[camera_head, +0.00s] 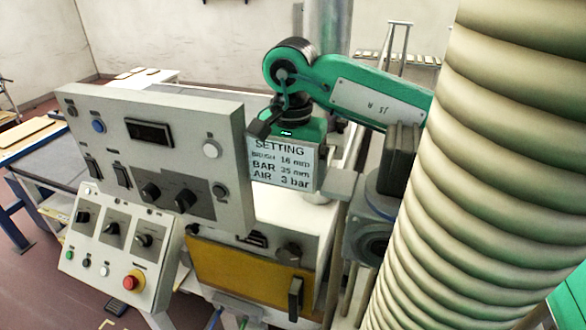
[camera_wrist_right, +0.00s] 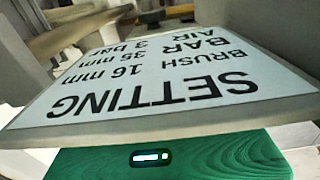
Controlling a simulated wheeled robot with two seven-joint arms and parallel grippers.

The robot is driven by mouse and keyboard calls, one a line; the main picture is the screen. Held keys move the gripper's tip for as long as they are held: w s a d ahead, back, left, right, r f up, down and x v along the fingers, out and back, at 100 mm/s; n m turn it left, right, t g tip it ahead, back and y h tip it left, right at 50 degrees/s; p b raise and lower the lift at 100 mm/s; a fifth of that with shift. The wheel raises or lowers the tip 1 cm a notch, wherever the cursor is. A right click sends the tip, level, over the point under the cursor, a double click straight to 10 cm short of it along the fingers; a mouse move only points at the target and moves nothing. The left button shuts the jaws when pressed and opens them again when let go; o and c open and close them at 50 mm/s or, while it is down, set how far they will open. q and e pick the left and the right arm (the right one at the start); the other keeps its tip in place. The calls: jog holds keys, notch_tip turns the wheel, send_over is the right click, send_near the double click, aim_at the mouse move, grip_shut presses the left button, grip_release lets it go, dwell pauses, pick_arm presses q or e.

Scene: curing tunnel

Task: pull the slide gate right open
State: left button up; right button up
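I cannot make out the slide gate for certain. A yellow panel (camera_head: 240,280) with an upright dark handle (camera_head: 296,298) is on the front of the white machine, low in the middle of the head view. My right gripper (camera_head: 290,165) points down above and behind this panel, apart from the handle. Its green wrist, with a small light, meets a grey box bearing a "SETTING" notice (camera_head: 282,163). The notice fills much of the right wrist view (camera_wrist_right: 160,85), upside down. My right fingertips are hidden, so their opening does not show. My left gripper is out of view.
A grey control panel (camera_head: 228,140) with knobs stands close to the left of the gripper. Below it is a box with a red button (camera_head: 133,281). A large ribbed hose (camera_head: 480,170) blocks the right side. A metal pipe (camera_head: 328,25) rises behind.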

jog(key=shift+o, duration=0.8)
jog(key=shift+s+a, duration=0.1)
jog(key=shift+s, duration=0.1)
jog(key=shift+r, duration=0.15)
jog(key=shift+w+r+b, duration=0.1)
jog(key=shift+r+b, duration=0.15)
jog(key=shift+b, duration=0.1)
notch_tip(320, 180, up, 13)
jog(key=b, duration=0.4)
